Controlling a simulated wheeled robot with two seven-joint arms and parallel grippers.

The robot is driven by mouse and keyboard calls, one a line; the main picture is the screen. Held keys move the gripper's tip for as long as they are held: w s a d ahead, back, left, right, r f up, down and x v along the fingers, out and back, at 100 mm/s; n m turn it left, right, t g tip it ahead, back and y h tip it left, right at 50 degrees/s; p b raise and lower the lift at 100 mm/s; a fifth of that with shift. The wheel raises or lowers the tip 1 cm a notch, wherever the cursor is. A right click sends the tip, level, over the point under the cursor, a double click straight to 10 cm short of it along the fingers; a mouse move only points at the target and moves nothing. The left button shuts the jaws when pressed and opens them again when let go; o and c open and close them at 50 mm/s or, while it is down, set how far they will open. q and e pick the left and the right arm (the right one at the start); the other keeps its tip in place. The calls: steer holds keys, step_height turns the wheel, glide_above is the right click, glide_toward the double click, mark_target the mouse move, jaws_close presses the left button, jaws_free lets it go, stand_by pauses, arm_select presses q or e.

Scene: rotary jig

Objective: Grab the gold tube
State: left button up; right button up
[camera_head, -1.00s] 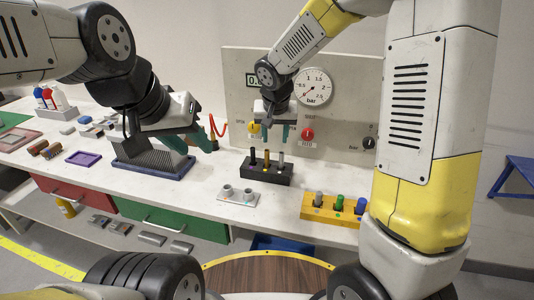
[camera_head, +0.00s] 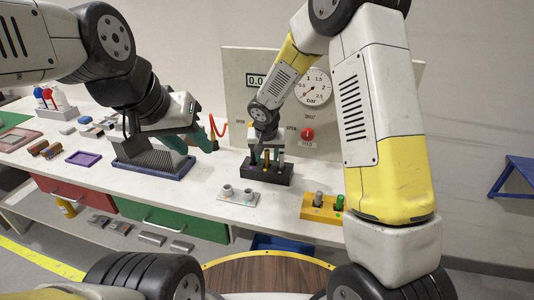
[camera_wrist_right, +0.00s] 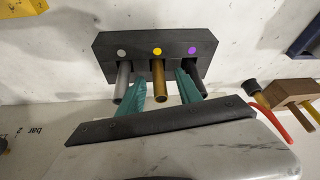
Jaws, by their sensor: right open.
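The gold tube (camera_wrist_right: 159,84) stands in the middle slot of a black rack (camera_wrist_right: 118,45), under a yellow dot, between a grey tube (camera_wrist_right: 123,82) and a dark tube (camera_wrist_right: 196,78). In the head view the rack (camera_head: 284,175) stands on the bench and the gold tube (camera_head: 266,158) is partly hidden. My right gripper (camera_wrist_right: 160,79) is open, with one teal finger on each side of the gold tube; I cannot tell whether they touch it. In the head view my right gripper (camera_head: 265,153) is over the rack. My left gripper (camera_head: 209,137) hangs over the bench to the left, away from the rack.
A grey plate with two round sockets (camera_head: 238,196) lies in front of the rack. A yellow block (camera_head: 322,213) with tubes stands to the right. A gauge panel (camera_head: 237,100) rises behind. A ribbed blue-based tray (camera_head: 150,168) sits under my left gripper.

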jaws_close()
